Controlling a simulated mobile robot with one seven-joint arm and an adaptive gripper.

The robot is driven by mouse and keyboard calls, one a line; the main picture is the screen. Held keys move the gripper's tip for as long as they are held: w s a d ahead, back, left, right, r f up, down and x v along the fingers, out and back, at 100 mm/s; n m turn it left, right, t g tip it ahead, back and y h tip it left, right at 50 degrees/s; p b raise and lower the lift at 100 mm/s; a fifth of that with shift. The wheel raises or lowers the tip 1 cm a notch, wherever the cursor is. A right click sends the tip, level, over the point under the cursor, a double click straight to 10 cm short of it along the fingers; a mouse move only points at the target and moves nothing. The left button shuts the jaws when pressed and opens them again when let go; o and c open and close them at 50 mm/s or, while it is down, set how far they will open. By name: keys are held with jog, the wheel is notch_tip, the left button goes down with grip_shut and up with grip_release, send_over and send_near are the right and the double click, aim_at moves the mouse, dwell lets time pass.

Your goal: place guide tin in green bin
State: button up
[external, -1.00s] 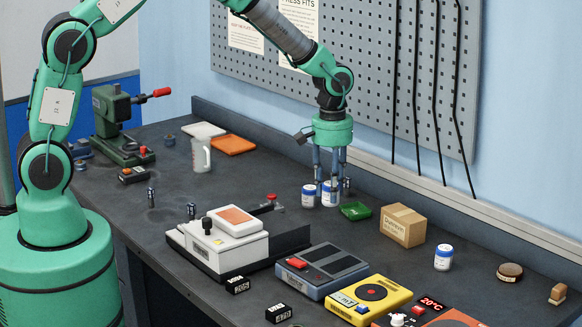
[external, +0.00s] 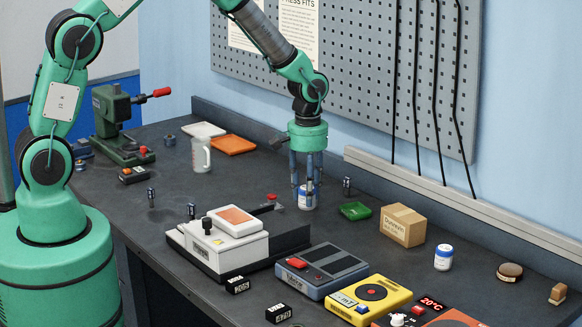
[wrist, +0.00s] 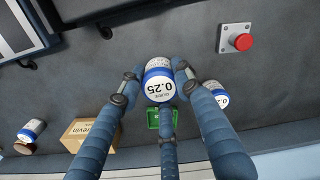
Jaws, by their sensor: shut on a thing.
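The small green bin (external: 355,210) lies right of my gripper; in the wrist view the bin (wrist: 153,119) is partly hidden behind the lower finger.
A cardboard box (external: 403,226) stands right of the bin, with another blue-and-white tin (external: 443,257) beyond it. A white device with an orange top (external: 233,222) is in front of my gripper, with a red button (external: 271,198) beside it.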

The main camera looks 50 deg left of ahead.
jog(key=w+d, duration=0.1)
jog(key=w, duration=0.4)
jog(key=w+f, duration=0.1)
jog(key=w, duration=0.4)
jog(key=w+d, duration=0.1)
jog(key=w, duration=0.4)
jog(key=shift+d+f+b, duration=0.2)
jog(key=shift+d+b, duration=0.15)
jog(key=shift+b, duration=0.05)
jog(key=shift+f, duration=1.75)
jog(key=shift+s+f+b, duration=0.1)
jog(key=shift+f+b, duration=0.05)
jog(key=shift+b, duration=0.15)
jog(key=o, duration=1.2)
jog(key=shift+o, duration=0.2)
